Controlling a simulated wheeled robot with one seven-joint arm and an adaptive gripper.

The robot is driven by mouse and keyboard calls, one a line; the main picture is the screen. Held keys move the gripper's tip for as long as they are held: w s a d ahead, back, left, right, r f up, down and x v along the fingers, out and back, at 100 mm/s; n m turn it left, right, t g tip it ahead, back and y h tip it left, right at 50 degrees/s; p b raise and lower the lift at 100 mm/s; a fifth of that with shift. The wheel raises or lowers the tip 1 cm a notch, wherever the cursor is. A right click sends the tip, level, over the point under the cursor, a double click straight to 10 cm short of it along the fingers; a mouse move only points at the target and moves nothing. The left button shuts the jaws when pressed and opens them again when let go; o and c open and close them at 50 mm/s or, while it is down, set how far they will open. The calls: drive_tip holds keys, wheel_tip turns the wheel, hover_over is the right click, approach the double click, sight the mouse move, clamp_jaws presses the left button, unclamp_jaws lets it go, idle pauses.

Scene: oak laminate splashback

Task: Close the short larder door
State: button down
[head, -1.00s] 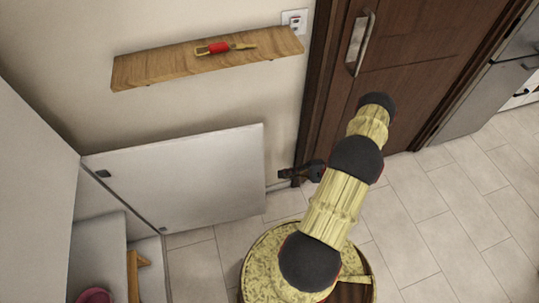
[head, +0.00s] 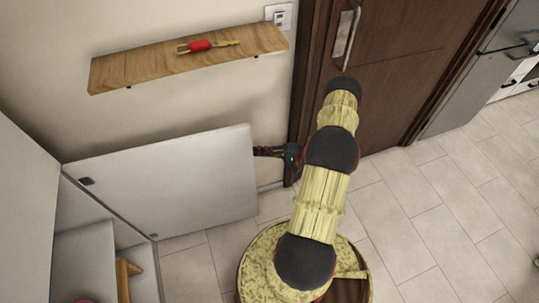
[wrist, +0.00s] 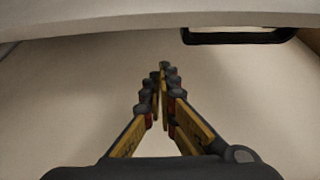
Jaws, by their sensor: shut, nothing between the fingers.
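The short larder door (head: 165,190) is a light grey panel. It stands wide open, hinged at the larder on the left, with its inner face toward me. My gripper (head: 262,151) is at the door's free right edge, on the wall side. Its tips reach that edge, and I cannot tell whether they touch or pass behind it. In the wrist view my gripper (wrist: 164,75) is shut and empty. A pale band, seemingly the door (wrist: 90,25), crosses the top there, with a dark handle-like bar (wrist: 238,36) on it.
The larder's shelves hold a yellowish object (head: 124,280). A wooden wall shelf (head: 130,70) with a red-handled tool (head: 200,45) is above the door. A brown door (head: 400,70) with a metal handle stands at the right. The tiled floor (head: 420,220) on the right is clear.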

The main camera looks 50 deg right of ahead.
drive_tip(key=shift+s+a+b, duration=0.4)
drive_tip(key=shift+s+a, duration=0.05)
drive_tip(key=shift+a, duration=0.4)
drive_tip(key=shift+s+a+b, duration=0.4)
drive_tip(key=shift+a, duration=0.45)
drive_tip(key=shift+s+a, duration=0.1)
